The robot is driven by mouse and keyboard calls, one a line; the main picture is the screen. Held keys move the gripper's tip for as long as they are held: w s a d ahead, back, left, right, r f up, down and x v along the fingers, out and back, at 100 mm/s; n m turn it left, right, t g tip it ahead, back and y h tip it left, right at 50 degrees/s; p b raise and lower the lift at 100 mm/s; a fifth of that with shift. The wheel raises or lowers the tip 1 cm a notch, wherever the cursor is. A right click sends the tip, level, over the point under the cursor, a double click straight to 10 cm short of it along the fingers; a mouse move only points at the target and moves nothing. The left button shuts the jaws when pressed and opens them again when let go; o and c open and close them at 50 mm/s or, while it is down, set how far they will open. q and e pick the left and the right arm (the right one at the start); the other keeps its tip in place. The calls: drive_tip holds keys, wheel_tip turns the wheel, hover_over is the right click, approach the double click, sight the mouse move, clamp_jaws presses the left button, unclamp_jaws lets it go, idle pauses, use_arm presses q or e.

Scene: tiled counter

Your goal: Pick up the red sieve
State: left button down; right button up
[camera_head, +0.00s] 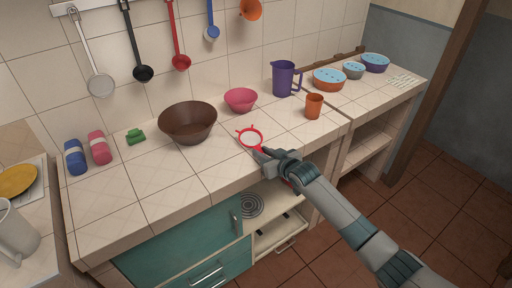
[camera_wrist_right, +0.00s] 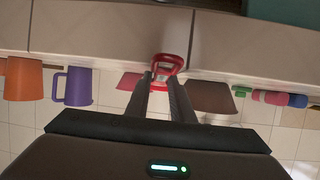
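The red sieve (camera_head: 251,137) lies near the front edge of the tiled counter, its round rim toward the back. Its handle runs toward the front edge, partly hidden behind my right gripper. My right gripper (camera_head: 262,154) is over the handle side, close to the rim. In the right wrist view, the red sieve (camera_wrist_right: 167,64) shows just beyond the fingertips of my right gripper (camera_wrist_right: 160,80). The two fingers are apart with a gap between them. I cannot tell whether they touch the handle. My left gripper is not in view.
A brown bowl (camera_head: 188,123) and a pink bowl (camera_head: 240,100) stand behind the sieve. An orange cup (camera_head: 314,106) and a purple jug (camera_head: 284,79) stand to the right. Utensils hang on the wall, including a red ladle (camera_head: 180,62).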

clamp_jaws()
drive_tip(key=shift+r, duration=0.15)
drive_tip(key=shift+r+b, duration=0.3)
drive_tip(key=shift+r, duration=0.3)
wheel_tip(320, 180, up, 2)
drive_tip(key=shift+r+b, duration=0.25)
drive_tip(key=shift+b, duration=0.3)
drive_tip(key=w+r+b+v, duration=0.1)
drive_tip(key=r+b+v, duration=0.1)
drive_tip(key=v, duration=1.1)
drive_tip(key=shift+d, duration=0.45)
drive_tip(key=shift+w+r, duration=0.1)
drive_tip(key=shift+r, duration=0.05)
